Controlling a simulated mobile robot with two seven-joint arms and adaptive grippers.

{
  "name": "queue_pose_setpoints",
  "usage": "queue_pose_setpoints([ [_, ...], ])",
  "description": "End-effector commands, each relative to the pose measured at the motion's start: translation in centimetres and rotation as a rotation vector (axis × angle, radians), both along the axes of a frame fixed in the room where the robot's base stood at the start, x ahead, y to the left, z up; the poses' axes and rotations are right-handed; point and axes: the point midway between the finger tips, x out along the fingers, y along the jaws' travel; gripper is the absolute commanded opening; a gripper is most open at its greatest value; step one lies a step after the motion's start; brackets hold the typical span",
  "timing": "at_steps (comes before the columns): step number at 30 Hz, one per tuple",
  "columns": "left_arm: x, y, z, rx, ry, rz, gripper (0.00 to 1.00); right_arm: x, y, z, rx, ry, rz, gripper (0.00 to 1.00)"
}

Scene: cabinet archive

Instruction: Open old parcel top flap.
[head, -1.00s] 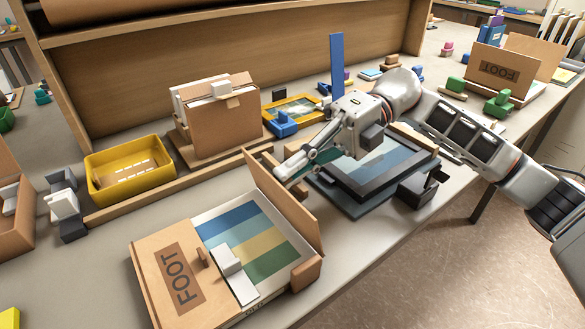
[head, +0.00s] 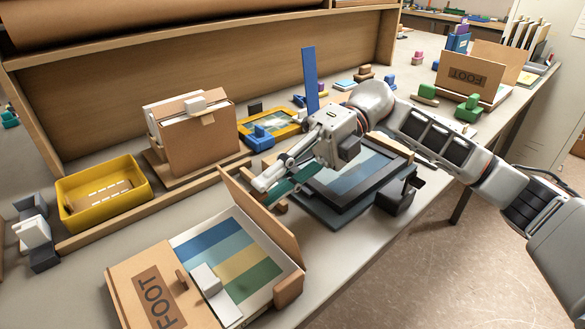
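The parcel (head: 222,322) is a flat cardboard box at the front left of the table. Its inside shows blue, yellow and green stripes. A panel marked FOOT (head: 155,300) lies flat on its left side, with a brown tab (head: 182,280) near its inner edge. A light block (head: 206,279) lies beside the tab. A cardboard flap (head: 262,218) stands raised along the back right side. My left gripper is out of view.
A dark framed picture (head: 325,210) lies right of the parcel, under my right arm. A yellow bin (head: 75,211) and an upright cardboard folder (head: 205,142) stand behind, past a wooden rail (head: 190,190). The table's front edge runs close along the right.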

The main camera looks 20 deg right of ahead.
Motion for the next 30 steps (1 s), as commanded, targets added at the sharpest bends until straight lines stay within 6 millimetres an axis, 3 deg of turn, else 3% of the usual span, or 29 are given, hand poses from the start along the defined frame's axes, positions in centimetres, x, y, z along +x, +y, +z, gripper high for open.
queue_pose_setpoints([
  [15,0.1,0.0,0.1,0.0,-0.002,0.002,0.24,3.5,-8.5,2.3,-0.002,0.001,-0.006,0.22],
  [21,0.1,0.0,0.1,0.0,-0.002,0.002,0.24,4.1,-9.9,2.7,-0.001,0.001,-0.003,0.22],
  [30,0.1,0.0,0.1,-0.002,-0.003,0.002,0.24,4.1,-10.1,2.7,-0.002,0.001,-0.001,0.22],
])
